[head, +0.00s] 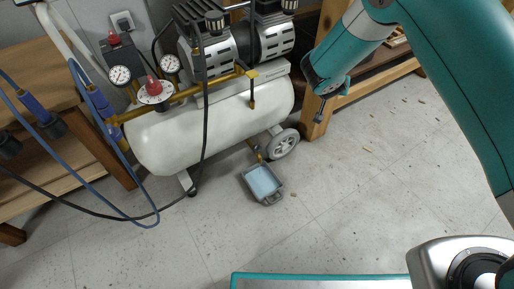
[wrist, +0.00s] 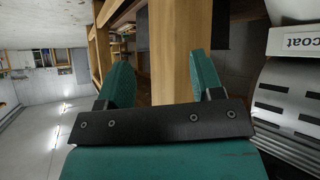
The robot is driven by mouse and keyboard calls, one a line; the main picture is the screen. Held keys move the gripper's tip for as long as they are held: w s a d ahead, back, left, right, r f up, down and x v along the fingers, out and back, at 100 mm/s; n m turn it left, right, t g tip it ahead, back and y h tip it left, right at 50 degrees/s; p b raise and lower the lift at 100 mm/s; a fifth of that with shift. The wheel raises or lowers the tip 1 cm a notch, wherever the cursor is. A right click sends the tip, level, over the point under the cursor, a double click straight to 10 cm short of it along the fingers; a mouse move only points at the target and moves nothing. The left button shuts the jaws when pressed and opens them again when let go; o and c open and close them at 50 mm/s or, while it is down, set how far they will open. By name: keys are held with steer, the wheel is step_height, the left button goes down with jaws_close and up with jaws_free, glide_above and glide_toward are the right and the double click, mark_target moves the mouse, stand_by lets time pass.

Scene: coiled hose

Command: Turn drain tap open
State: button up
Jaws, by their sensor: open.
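The compressor has a white tank (head: 215,125) in the head view. The drain tap (head: 257,155) is a small brass-coloured fitting low under the tank, above a grey tray with a blue inside (head: 263,182). Its handle is too small to make out. My gripper (head: 321,114) hangs to the right of the tank, above and apart from the tap. In the wrist view my gripper (wrist: 160,75) has its two teal fingers spread, with nothing between them. The tap does not show in the wrist view; part of the compressor (wrist: 295,85) is at the right.
A wooden bench post (head: 318,105) stands behind my gripper. The tank's wheel (head: 284,144) is right of the tap. A black hose (head: 204,120) hangs across the tank, and a blue hose (head: 88,187) loops at the left. The floor (head: 370,200) to the right is clear.

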steer(key=a+f+n+t, duration=0.1)
steer(key=a+f+t, duration=0.2)
steer(key=a+f, duration=0.5)
steer(key=n+t+y, duration=0.4)
steer(key=n+y, duration=0.3)
steer(key=y, duration=0.5)
glide_toward(258, 151)
steer(key=b+x, duration=0.3)
steer(key=b, duration=0.2)
steer(key=b+x, duration=0.3)
steer(key=b, duration=0.3)
steer(key=b+x, duration=0.3)
steer(key=b, duration=0.3)
steer(key=shift+w+f, duration=0.3)
steer(key=shift+w, duration=0.15)
steer(key=shift+w+a+r+b, duration=0.25)
steer(key=shift+w+a+b, duration=0.3)
steer(key=shift+w, duration=0.25)
steer(key=c, duration=0.9)
